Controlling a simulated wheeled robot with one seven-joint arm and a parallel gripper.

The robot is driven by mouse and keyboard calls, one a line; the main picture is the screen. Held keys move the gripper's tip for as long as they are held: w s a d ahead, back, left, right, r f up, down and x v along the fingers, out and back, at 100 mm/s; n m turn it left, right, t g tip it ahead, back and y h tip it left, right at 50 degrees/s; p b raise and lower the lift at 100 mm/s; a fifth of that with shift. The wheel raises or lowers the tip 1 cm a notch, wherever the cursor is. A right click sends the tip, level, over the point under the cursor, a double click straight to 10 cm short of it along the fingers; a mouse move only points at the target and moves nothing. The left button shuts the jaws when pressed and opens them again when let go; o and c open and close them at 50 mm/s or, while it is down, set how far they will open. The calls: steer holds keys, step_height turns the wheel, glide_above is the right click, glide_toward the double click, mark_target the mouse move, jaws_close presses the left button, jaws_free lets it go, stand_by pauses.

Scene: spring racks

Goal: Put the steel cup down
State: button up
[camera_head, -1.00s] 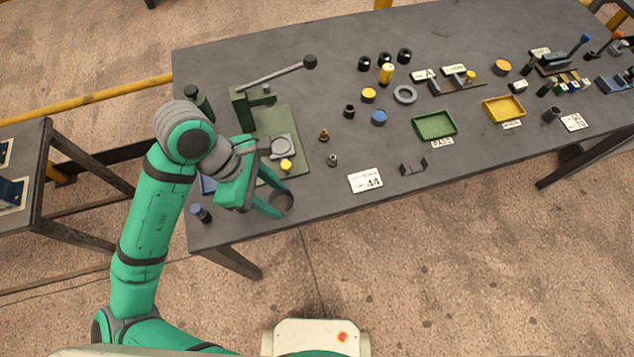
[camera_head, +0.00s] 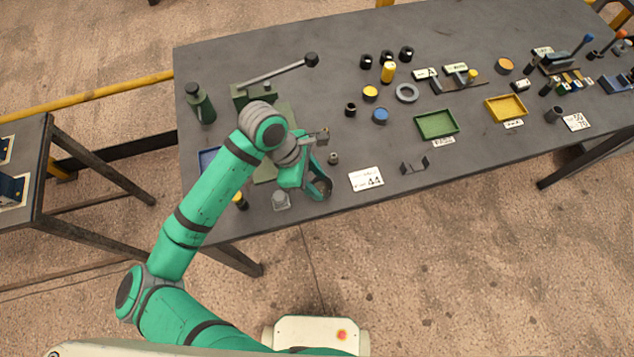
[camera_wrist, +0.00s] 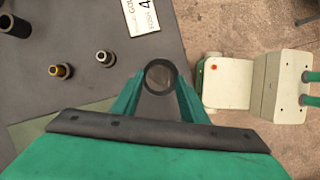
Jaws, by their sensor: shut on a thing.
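The steel cup (camera_wrist: 160,76) shows in the wrist view as a round, open-topped grey vessel with a dark rim. My gripper (camera_wrist: 158,82) is shut on it, with a green finger on either side. In the head view my gripper (camera_head: 319,187) is over the front edge area of the dark workbench (camera_head: 290,228), and the cup (camera_head: 321,188) is partly hidden between the fingers. The cup looks upright. I cannot tell whether its base touches the bench.
A grey piece (camera_head: 281,201) stands left of my gripper. Two small fittings, brass (camera_wrist: 55,71) and steel (camera_wrist: 104,57), and a white label card (camera_head: 366,179) are close by. A lever press (camera_head: 254,94) stands behind.

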steer(key=shift+s+a+f, duration=0.1)
steer(key=shift+s+f, duration=0.1)
steer(key=shift+f, duration=0.6)
steer(key=o, duration=1.1)
steer(key=shift+f, duration=0.1)
